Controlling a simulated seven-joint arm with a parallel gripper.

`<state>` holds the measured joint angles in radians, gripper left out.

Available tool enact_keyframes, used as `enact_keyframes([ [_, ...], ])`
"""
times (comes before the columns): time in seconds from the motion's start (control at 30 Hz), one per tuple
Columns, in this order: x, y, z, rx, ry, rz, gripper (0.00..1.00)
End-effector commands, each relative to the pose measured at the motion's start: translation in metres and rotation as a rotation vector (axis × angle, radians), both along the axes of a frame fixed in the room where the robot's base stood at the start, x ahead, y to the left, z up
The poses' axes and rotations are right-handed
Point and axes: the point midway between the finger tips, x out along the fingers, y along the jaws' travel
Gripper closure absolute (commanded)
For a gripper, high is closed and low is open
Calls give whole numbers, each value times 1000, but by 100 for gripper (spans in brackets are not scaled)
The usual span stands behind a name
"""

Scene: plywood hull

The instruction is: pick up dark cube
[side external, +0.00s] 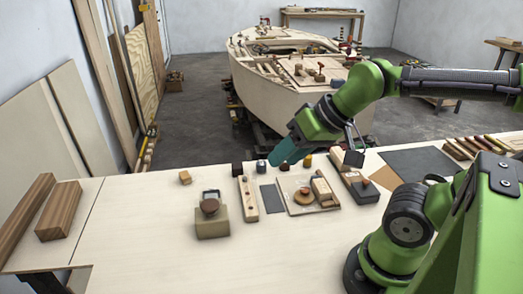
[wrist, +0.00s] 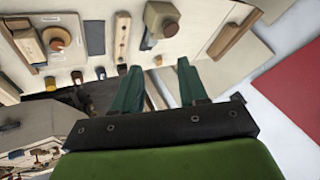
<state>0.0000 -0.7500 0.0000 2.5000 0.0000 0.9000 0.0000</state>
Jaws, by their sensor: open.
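The dark cube (side external: 237,168) stands near the far edge of the pale workbench, in a row of small blocks. In the wrist view the dark cube (wrist: 122,69) shows just left of the left fingertip, partly close behind it. My gripper (side external: 280,160) has teal fingers pointing down and left, to the right of the dark cube in the side view. In the wrist view my gripper (wrist: 158,65) is open with nothing held between its fingers.
A dark bluish block (side external: 261,165) and a brown-yellow block (side external: 307,160) stand in the same row. A long wooden strip with holes (side external: 248,199) lies in front of the dark cube. A wooden block with a dark knob (side external: 211,217) stands nearer.

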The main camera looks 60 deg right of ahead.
Motion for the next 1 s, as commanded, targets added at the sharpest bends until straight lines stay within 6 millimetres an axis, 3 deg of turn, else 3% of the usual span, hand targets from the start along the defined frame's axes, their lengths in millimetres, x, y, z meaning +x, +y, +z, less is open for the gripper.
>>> enact_keyframes([
  [0.07, 0, 0, 0, 0, 0, 0, 57],
  [0.13, 0, 0, 0, 0, 0, 0, 49],
  [0.4, 0, 0, -1, 0, 4, -1, 49],
  [0.57, 10, -5, -15, 8, 80, -17, 49],
  [0.77, 66, -30, -18, 68, 228, -146, 49],
  [1.0, 147, -80, -35, 202, 436, -538, 49],
])
